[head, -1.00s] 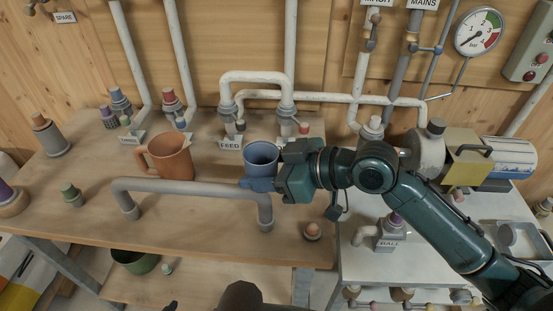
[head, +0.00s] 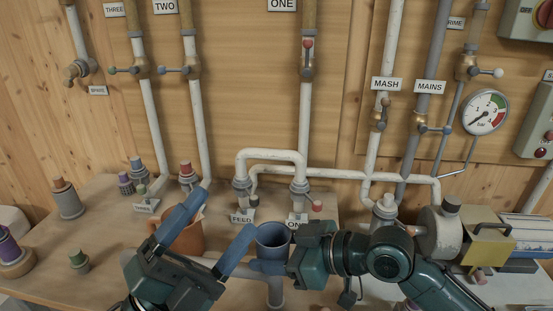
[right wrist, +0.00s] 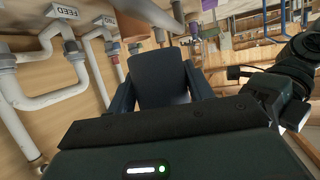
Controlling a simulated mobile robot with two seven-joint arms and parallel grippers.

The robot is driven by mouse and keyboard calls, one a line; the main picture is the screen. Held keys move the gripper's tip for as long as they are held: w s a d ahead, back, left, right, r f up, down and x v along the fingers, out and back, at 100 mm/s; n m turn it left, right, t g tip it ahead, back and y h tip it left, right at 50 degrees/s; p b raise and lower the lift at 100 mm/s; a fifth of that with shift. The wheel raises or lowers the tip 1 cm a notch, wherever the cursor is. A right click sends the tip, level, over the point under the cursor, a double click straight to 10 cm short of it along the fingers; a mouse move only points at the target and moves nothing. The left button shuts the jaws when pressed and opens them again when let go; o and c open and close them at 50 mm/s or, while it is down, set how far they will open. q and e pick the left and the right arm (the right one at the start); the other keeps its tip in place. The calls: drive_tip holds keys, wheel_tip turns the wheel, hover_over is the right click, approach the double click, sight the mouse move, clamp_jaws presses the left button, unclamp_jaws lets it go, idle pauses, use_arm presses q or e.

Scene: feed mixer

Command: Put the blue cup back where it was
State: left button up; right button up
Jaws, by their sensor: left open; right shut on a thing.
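The blue cup (head: 273,238) is upright in front of the FEED and ONE pipe ends. It also shows in the right wrist view (right wrist: 160,78), between the fingers. My right gripper (head: 262,265) is shut on the cup from the right side. Whether the cup touches the bench cannot be told. My left gripper (head: 225,210) is open and empty, its two blue fingers pointing up and right, left of the cup. It partly hides the orange jug (head: 190,238).
A grey rail (head: 275,292) stands at the front of the wooden bench (head: 105,240). White pipes (head: 270,155) rise behind the cup. Several capped fittings (head: 67,200) stand at the left. A yellow-sided machine (head: 485,245) is at the right.

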drive_tip(key=shift+w, duration=0.1)
use_arm(q)
drive_tip(key=d+r+m+g+y, duration=0.3)
drive_tip(key=d+m+g+y, duration=0.2)
drive_tip(key=d+m+g, duration=2.3)
drive_tip(key=r+m+t+y, duration=0.1)
drive_tip(key=m+t+y, duration=1.05)
drive_tip(key=y, duration=0.25)
hover_over(276, 233)
drive_tip(key=shift+n, duration=0.35)
wheel_tip(276, 233, down, 11)
drive_tip(key=shift+f, duration=0.1)
drive_tip(key=shift+c, duration=0.2)
